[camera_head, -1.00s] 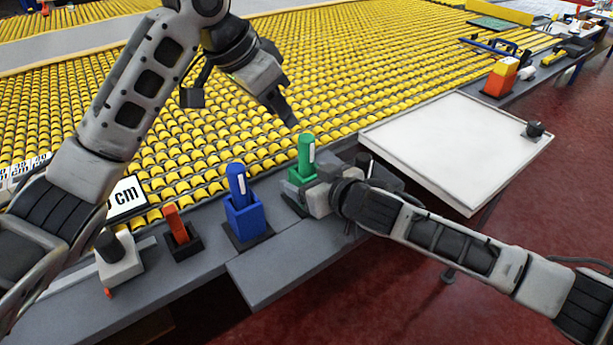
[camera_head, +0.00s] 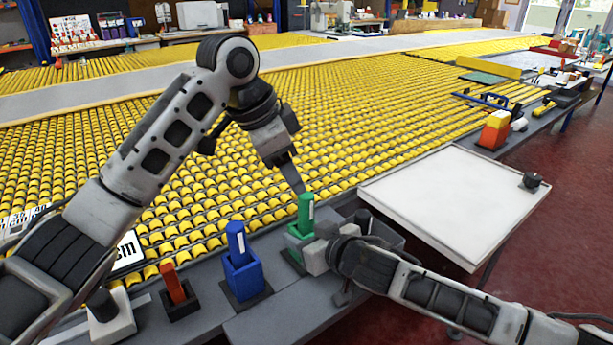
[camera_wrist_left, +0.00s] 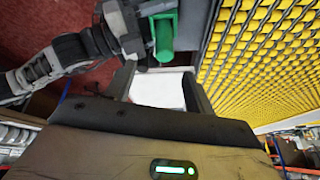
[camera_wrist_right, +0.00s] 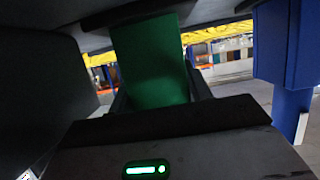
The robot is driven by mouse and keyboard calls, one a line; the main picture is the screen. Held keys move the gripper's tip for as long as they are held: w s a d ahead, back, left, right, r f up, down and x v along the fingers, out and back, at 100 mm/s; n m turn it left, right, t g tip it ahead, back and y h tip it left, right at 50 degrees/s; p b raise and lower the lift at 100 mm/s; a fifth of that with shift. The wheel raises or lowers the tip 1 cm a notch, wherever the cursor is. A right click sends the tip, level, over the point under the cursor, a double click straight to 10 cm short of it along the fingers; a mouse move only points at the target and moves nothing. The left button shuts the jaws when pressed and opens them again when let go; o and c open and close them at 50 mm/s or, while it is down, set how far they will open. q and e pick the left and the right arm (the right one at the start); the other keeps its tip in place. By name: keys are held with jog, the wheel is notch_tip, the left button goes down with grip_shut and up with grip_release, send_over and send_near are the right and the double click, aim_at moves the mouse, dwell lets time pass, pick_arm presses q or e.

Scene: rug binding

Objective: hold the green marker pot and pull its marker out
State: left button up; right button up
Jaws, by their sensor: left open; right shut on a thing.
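The green marker pot (camera_head: 295,243) stands on the grey ledge with its green marker (camera_head: 306,214) upright in it. My right gripper (camera_head: 308,254) is shut on the pot from the right; in the right wrist view the green pot (camera_wrist_right: 152,65) fills the space between the fingers. My left gripper (camera_head: 298,185) is open and empty, just above the marker's top and pointing down. In the left wrist view the marker (camera_wrist_left: 163,42) lies beyond the fingertips. My right gripper hides part of the pot.
A blue pot with a blue marker (camera_head: 240,262) stands left of the green pot, and a red marker in a dark holder (camera_head: 176,286) is further left. A white board (camera_head: 455,200) lies to the right. Yellow rollers (camera_head: 330,110) stretch behind.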

aim_at(307, 211)
pick_arm(q)
jog(key=d+m, duration=0.1)
jog(key=m, duration=0.2)
jog(key=w+d+m+g+y, duration=0.1)
jog(key=m, duration=0.2)
jog(key=d+m+y, duration=0.1)
jog(key=m, duration=0.2)
jog(key=shift+w+d+f+m+g, duration=0.1)
jog(key=shift+w+f+m+g, duration=0.1)
jog(key=shift+m+g, duration=0.15)
jog(key=m, duration=0.2)
jog(key=m+y, duration=0.1)
jog(key=m, duration=0.1)
jog(key=shift+w+d+r, duration=0.1)
jog(key=shift+w+r, duration=0.1)
jog(key=shift+w, duration=0.05)
jog(key=m, duration=0.2)
jog(key=m+y, duration=0.1)
jog(key=shift+w+r+m+g, duration=0.2)
jog(key=shift+r+m+g, duration=0.05)
jog(key=shift+r+g, duration=0.1)
jog(key=f, duration=1.2)
jog(key=shift+a, duration=0.2)
jog(key=c, duration=1.1)
jog(key=shift+r, duration=0.1)
